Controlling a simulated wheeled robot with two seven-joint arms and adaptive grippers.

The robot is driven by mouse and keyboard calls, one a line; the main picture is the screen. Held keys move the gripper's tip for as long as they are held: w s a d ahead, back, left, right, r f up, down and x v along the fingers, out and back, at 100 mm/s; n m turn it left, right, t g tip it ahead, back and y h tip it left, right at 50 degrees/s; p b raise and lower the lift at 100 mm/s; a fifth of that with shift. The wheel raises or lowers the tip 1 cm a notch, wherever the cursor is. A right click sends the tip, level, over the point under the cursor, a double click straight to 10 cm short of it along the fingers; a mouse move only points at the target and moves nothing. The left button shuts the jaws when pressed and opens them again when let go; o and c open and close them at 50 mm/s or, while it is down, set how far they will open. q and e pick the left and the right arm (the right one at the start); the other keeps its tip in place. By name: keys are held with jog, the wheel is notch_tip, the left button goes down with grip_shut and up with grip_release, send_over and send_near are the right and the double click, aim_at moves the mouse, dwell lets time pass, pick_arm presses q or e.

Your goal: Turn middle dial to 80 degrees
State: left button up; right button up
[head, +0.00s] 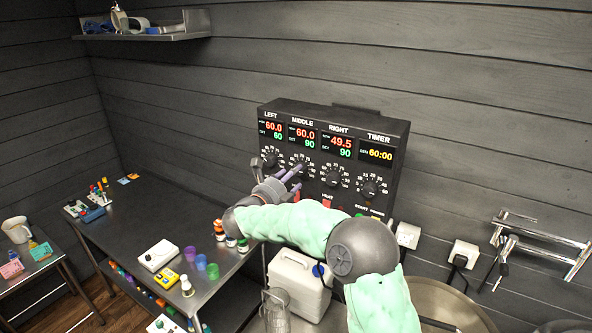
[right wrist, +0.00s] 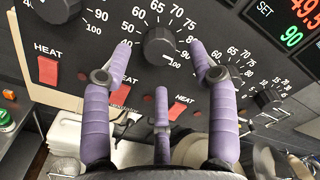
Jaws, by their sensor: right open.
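The control panel (head: 330,150) on the wall has displays labelled LEFT, MIDDLE, RIGHT and TIMER. The middle display (head: 303,137) reads 60.0 above and a set value of 90 below. The middle dial (head: 298,165) is a black knob under it, partly behind my right gripper (head: 290,181). In the right wrist view the middle dial (right wrist: 160,46) lies between the tips of my right gripper (right wrist: 161,62), whose purple fingers are spread apart on either side. A gap shows at both sides of the knob. The third finger is below it. My left gripper is out of view.
The left dial (head: 270,160), right dial (head: 333,178) and timer dial (head: 370,188) are close by. Red heat switches (right wrist: 48,70) sit below the dials.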

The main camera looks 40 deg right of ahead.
jog(key=x, duration=0.3)
jog(key=shift+w+p, duration=0.1)
jog(key=shift+p, duration=0.2)
jog(key=c, duration=1.1)
jog(key=shift+c, duration=0.2)
jog(key=shift+n, duration=0.3)
jog(key=shift+n+b, duration=0.4)
jog(key=shift+n, duration=2.2)
jog(key=shift+f, duration=0.1)
